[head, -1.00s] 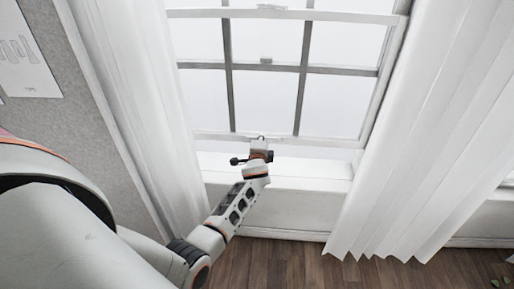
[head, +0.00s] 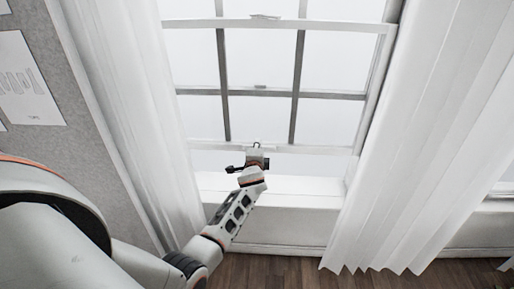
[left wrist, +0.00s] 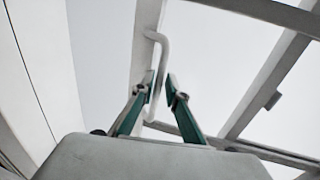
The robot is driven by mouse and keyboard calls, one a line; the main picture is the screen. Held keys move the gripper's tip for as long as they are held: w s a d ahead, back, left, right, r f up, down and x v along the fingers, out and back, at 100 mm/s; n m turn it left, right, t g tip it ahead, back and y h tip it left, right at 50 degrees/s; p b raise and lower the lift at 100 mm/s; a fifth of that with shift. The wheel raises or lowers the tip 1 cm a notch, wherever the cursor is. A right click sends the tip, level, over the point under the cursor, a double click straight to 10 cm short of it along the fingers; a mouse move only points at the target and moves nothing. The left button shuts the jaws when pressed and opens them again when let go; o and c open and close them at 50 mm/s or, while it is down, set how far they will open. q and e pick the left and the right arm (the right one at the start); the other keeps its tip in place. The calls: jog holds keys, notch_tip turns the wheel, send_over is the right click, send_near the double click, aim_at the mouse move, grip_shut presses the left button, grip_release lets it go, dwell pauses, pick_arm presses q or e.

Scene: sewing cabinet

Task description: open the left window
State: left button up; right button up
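The left window's lower sash, with its white bottom rail (head: 310,149), stands raised above the sill, with a bright gap beneath it. My left gripper (head: 257,148) is at the middle of this rail, over a small handle. In the left wrist view, the white bent handle (left wrist: 164,50) runs down between the two green-sided fingers of my left gripper (left wrist: 160,78). The fingers are drawn in on either side of it. The exact contact of the right finger is hard to see. My right gripper is in neither view.
A white curtain hangs on the left (head: 135,120) and another on the right (head: 430,130) of the window. The white sill (head: 290,190) lies below the sash. A grey wall panel with papers (head: 28,85) is at the far left. Wooden floor shows below.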

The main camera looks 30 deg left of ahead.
pick_arm(q)
jog(key=shift+o, duration=0.2)
jog(key=shift+s+d, duration=0.1)
jog(key=shift+s, duration=0.05)
jog(key=v, duration=1.1)
jog(key=shift+s+d, duration=0.2)
jog(key=shift+s, duration=0.1)
jog(key=shift+r, duration=0.1)
jog(key=s+d+f+n+g+h, duration=0.1)
jog(key=s+d+f+n+h, duration=0.1)
jog(key=s+d+f, duration=0.4)
jog(key=s+d+f+n+g+h, duration=0.1)
jog(key=s+d+f+n+h, duration=0.2)
jog(key=s, duration=1)
jog(key=s+d+f+n+g+h, duration=0.1)
jog(key=s+d+f+n+h, duration=0.2)
jog(key=s+d+f+h, duration=0.2)
jog(key=s+d+f, duration=0.3)
jog(key=s+f, duration=0.1)
jog(key=s, duration=0.1)
jog(key=shift+s+d, duration=0.3)
jog(key=shift+d, duration=0.1)
